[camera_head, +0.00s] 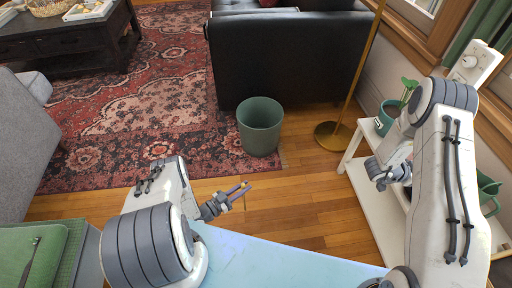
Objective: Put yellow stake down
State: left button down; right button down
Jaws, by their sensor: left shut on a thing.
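My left gripper (236,193) reaches out past the far edge of the light blue surface, over the wood floor. It is shut on a thin yellow stake (244,199), which is hard to make out against the similarly coloured floor. Its ends and exact tilt cannot be told. My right gripper (379,180) is on the right, in front of the white shelf; its fingers are too small and dark to tell open from shut.
A green bin (260,126) stands on the floor beyond my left gripper. The light blue surface (270,262) looks clear. A white shelf (370,205) with a potted plant (389,115) stands right, beside a brass lamp base (333,135). A black sofa (285,60) is behind.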

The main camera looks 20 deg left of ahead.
aim_at(243, 184)
pick_arm(q)
jog(key=w+d+n+t+y, duration=0.1)
jog(key=w+n+t+y, duration=0.3)
jog(key=w+n+y, duration=0.5)
jog(key=s+r+n+y, duration=0.1)
jog(key=s+y, duration=0.2)
jog(key=s+r+n+g+y, duration=0.1)
jog(key=s+r+y, duration=0.1)
jog(key=y, duration=0.1)
jog(key=s+r+n+g+y, duration=0.1)
jog(key=s+r+y, duration=0.1)
jog(key=s+y, duration=0.1)
jog(key=shift+s+a+n+y, duration=0.3)
jog(key=shift+s+a+y, duration=0.05)
jog(key=shift+a+y, duration=0.05)
jog(key=shift+s+f, duration=0.15)
notch_tip(243, 184, down, 10)
jog(key=shift+r, duration=0.25)
jog(key=shift+f, duration=0.1)
jog(key=c, duration=0.8)
grip_release()
